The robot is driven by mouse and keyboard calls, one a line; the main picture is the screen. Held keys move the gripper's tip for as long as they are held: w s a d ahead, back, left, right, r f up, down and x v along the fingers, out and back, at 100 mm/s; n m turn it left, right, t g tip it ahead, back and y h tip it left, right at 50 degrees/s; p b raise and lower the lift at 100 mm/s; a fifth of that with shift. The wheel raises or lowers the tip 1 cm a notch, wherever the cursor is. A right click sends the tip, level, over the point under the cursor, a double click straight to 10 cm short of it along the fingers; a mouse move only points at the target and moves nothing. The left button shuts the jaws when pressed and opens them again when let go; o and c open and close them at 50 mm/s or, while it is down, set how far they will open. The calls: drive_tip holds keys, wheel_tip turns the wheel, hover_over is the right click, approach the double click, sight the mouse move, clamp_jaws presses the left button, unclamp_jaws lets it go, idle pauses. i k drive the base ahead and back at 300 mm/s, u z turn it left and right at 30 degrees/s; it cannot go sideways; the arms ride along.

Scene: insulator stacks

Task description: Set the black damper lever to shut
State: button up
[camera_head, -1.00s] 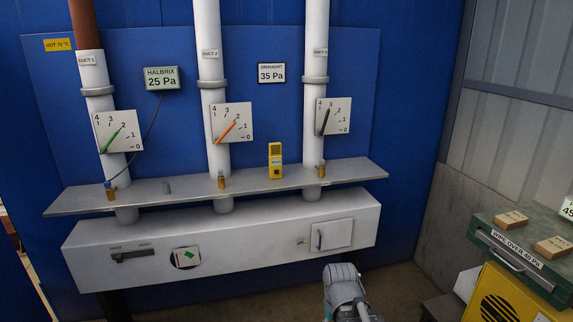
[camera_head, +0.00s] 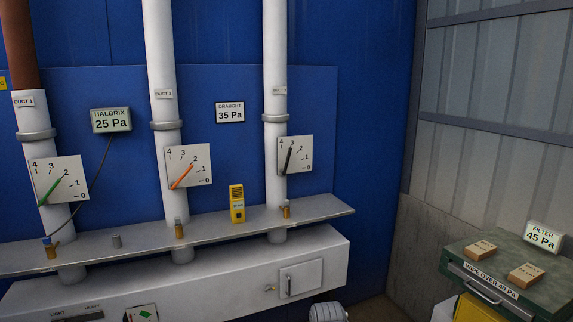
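The black damper lever (camera_head: 288,160) is on a white dial plate (camera_head: 301,154) marked 0 to 4, fixed to the right-hand white duct (camera_head: 276,60). It points steeply up, tilted slightly right, close to the 3 mark; the exact reading is too small to tell. A green lever (camera_head: 50,191) on the left duct and an orange lever (camera_head: 182,177) on the middle duct sit on similar plates. My gripper is out of view; only a grey part of my arm shows at the bottom edge, well below the black lever.
A grey shelf (camera_head: 205,228) runs below the dials, with a yellow device (camera_head: 237,204) and small brass fittings on it. A white box (camera_head: 235,265) is beneath. A green cabinet (camera_head: 455,250) with wooden blocks stands at right. Space before the black lever looks clear.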

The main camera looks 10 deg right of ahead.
sight(284, 171)
drive_tip(key=u, duration=0.15)
drive_tip(key=i, duration=1.1)
drive_tip(key=u, duration=0.3)
